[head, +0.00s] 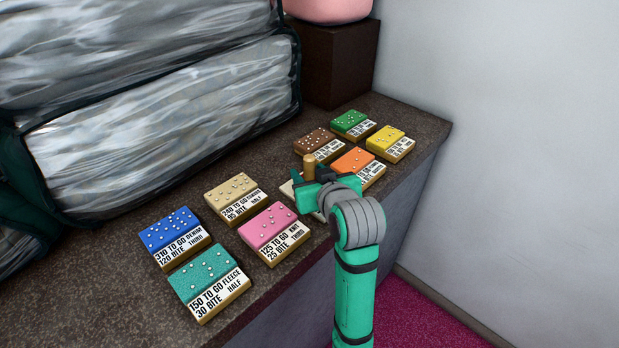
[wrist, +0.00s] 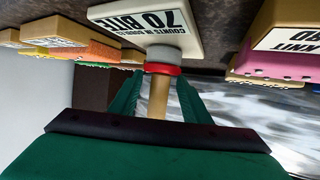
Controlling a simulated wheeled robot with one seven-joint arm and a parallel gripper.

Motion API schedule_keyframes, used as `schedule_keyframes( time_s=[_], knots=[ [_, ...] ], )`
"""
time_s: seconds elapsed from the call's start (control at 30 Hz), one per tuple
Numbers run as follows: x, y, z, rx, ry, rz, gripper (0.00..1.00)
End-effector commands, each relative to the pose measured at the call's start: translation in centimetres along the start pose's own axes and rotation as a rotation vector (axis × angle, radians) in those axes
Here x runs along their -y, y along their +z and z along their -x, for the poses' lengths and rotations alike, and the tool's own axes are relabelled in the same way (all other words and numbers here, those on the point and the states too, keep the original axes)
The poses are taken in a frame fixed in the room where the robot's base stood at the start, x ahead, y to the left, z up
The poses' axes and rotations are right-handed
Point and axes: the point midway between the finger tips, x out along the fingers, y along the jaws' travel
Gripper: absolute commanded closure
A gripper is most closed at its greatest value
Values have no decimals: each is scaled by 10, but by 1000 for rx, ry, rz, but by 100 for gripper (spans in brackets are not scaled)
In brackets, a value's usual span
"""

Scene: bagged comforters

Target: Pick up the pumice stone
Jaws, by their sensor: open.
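A wooden handle (head: 309,166) stands upright among the labelled blocks. In the wrist view the handle (wrist: 158,100) joins a red ring and a grey disc (wrist: 164,53), which rests against a pale block marked "70 BITE" (wrist: 145,22). This looks like the pumice stone, though I cannot be sure. My green gripper (head: 308,187) is at the handle; in the wrist view its two fingers (wrist: 160,98) are apart, one on each side of the handle, with gaps. In the head view my gripper hides most of the disc and the pale block.
Several labelled blocks lie around, including pink (head: 269,229), orange (head: 357,163), brown (head: 316,141) and tan (head: 233,190). Bagged comforters (head: 165,120) stand at left on the dark speckled counter (head: 122,297). A dark box (head: 342,62) stands behind; a wall (head: 510,130) is at right.

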Motion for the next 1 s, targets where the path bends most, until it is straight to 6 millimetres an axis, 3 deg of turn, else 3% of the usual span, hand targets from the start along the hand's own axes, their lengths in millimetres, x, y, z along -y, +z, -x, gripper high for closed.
schedule_keyframes(
  time_s=[0.3, 0.47, 0.5, 1.0],
  knots=[
    [0, 0, -5, 0, 0, 0, 59],
    [0, 0, -5, 1, 0, 0, 97],
    [0, 1, -5, 2, 0, 0, 100],
    [0, -4, -3, 8, -1, -1, 100]
  ],
)
